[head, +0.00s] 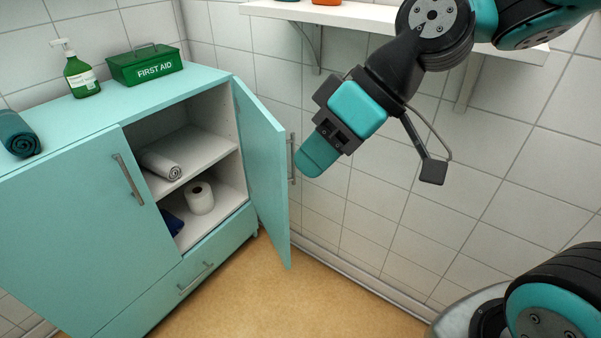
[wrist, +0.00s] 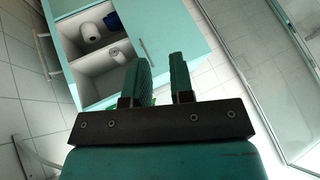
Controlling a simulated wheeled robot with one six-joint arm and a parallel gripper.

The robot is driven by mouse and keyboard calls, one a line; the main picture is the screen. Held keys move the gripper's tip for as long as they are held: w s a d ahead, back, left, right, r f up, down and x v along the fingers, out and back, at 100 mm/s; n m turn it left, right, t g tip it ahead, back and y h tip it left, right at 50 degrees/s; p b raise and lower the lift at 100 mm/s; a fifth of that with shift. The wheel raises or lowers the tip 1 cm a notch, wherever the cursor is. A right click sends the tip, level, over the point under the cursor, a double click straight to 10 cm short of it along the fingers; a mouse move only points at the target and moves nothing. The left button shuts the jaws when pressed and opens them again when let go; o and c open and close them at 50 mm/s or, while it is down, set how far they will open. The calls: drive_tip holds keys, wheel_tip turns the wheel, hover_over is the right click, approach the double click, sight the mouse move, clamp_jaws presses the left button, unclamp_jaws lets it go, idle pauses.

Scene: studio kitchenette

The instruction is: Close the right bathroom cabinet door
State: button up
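The teal right cabinet door (head: 262,165) stands open in the head view, swung out from the cabinet's right side. Its grey bar handle (head: 292,158) is near the door's free edge. My gripper (head: 309,164) points down and left, just right of that handle in the picture. I cannot tell whether they touch. In the wrist view my gripper (wrist: 160,68) has its two teal fingers apart with nothing between them. The cabinet's right compartment is exposed, with a rolled towel (head: 161,165) on the shelf and a toilet roll (head: 200,198) below.
The left cabinet door (head: 75,225) is shut, with a drawer (head: 190,280) beneath. A green soap bottle (head: 80,76), a first aid box (head: 146,65) and a dark teal rolled towel (head: 18,135) sit on top. A white wall shelf (head: 360,15) is above. Floor (head: 290,300) before the open door is clear.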

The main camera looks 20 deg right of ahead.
drive_tip(key=w+d+f+t+y+b, duration=0.2)
drive_tip(key=w+d+f+t+b, duration=0.1)
drive_tip(key=w+f+b, duration=0.45)
drive_tip(key=w+d+f+t+y+b, duration=0.25)
drive_tip(key=w+f+b, duration=0.25)
drive_tip(key=f+b, duration=0.4)
drive_tip(key=w+d+f+t+b, duration=0.3)
drive_tip(key=d+b, duration=0.3)
drive_tip(key=w+d+f+t+b, duration=0.2)
drive_tip(key=w+d+t+b, duration=0.1)
drive_tip(key=d+b, duration=0.25)
drive_tip(key=p+x, duration=1)
drive_tip(key=x, duration=0.7)
drive_tip(key=shift+w+d+r, duration=0.2)
clamp_jaws()
